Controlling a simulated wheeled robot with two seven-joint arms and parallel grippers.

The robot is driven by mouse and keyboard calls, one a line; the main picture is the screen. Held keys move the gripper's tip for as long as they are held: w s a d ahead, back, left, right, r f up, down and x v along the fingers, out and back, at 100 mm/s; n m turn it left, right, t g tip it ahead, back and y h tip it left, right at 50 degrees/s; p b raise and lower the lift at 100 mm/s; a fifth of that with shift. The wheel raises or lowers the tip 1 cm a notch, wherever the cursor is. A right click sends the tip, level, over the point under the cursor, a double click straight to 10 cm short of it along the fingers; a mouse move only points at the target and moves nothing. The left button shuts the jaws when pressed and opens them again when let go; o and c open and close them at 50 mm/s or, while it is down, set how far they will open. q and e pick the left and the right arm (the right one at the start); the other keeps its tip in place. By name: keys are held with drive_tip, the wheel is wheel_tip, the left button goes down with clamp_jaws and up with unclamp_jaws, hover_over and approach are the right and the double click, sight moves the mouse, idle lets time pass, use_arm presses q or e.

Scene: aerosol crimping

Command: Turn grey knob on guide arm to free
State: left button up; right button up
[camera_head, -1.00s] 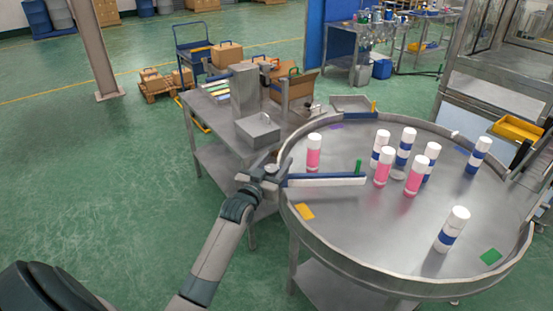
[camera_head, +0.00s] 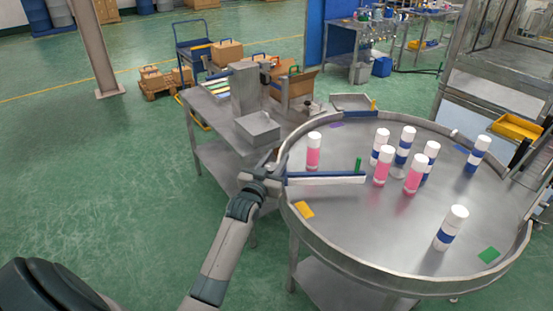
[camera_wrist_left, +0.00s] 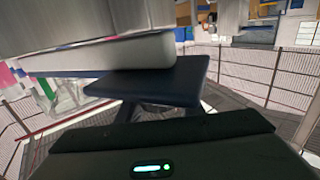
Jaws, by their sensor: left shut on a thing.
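The guide arm (camera_head: 325,179) is a straight bar with a blue top and pale side. It reaches from the left rim over the round steel table, with a green upright piece (camera_head: 358,164) near its far end. My left gripper (camera_head: 271,172) is at the bar's outer left end, by the table rim, and shut. The grey knob is hidden by the gripper, so its angle cannot be read. In the left wrist view the pale bar (camera_wrist_left: 125,55) crosses above the dark gripper parts (camera_wrist_left: 160,85). My right gripper is not in view.
Several white-capped cans with pink or blue stand on the round table (camera_head: 350,235). A steel side table (camera_head: 215,115) with a grey block (camera_head: 258,128) stands close behind my left gripper. Open green floor lies to the left.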

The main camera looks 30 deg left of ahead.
use_arm(q)
drive_tip(key=shift+a+r+n+y, duration=0.15)
drive_tip(key=shift+n+y, duration=0.25)
drive_tip(key=shift+y, duration=0.2)
drive_tip(key=o, duration=1.1)
drive_tip(key=shift+c, duration=0.2)
drive_tip(key=shift+s+f, duration=0.2)
drive_tip(key=shift+s+d, duration=0.2)
drive_tip(key=shift+s, duration=0.35)
drive_tip(key=b+v, duration=0.4)
drive_tip(key=v, duration=1.2)
drive_tip(key=shift+r+b, duration=0.25)
drive_tip(key=shift+b, duration=0.1)
